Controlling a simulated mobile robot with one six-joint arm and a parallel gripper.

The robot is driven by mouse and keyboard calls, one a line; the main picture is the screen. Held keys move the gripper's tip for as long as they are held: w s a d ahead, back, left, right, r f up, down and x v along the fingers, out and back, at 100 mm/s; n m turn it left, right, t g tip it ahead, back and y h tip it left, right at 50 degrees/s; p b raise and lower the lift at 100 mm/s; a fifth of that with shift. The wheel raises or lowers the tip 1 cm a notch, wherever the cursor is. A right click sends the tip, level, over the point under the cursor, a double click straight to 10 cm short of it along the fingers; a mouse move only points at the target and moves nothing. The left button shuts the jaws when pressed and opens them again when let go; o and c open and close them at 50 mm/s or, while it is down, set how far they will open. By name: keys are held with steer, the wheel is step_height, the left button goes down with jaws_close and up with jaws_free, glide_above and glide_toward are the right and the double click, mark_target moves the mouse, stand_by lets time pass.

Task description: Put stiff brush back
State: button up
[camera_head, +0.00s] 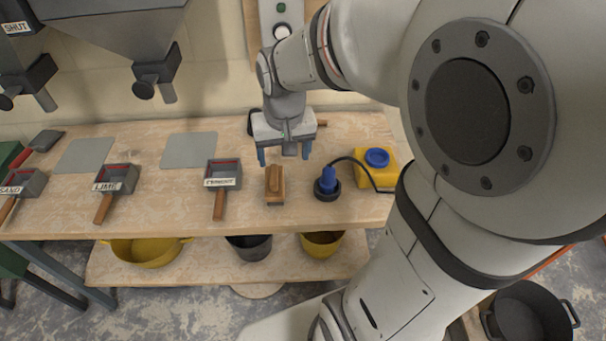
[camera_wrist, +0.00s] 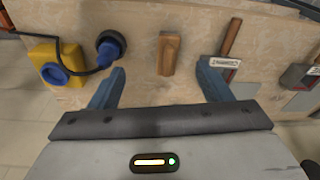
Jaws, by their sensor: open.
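My gripper (camera_head: 285,157) is open and empty above the bench, just behind the brush in the head view. Its two blue fingers also show in the wrist view (camera_wrist: 160,88), apart from the brush. The brush's bristles are not clearly visible.
Grey mats (camera_head: 189,150) lie further left. Tubs (camera_head: 148,252) stand on the shelf below.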

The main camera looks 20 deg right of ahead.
steer(key=s+r+n+t, duration=0.1)
steer(key=s+r, duration=0.2)
steer(key=s, duration=0.7)
steer(key=shift+d+n, duration=0.3)
stand_by(0.6)
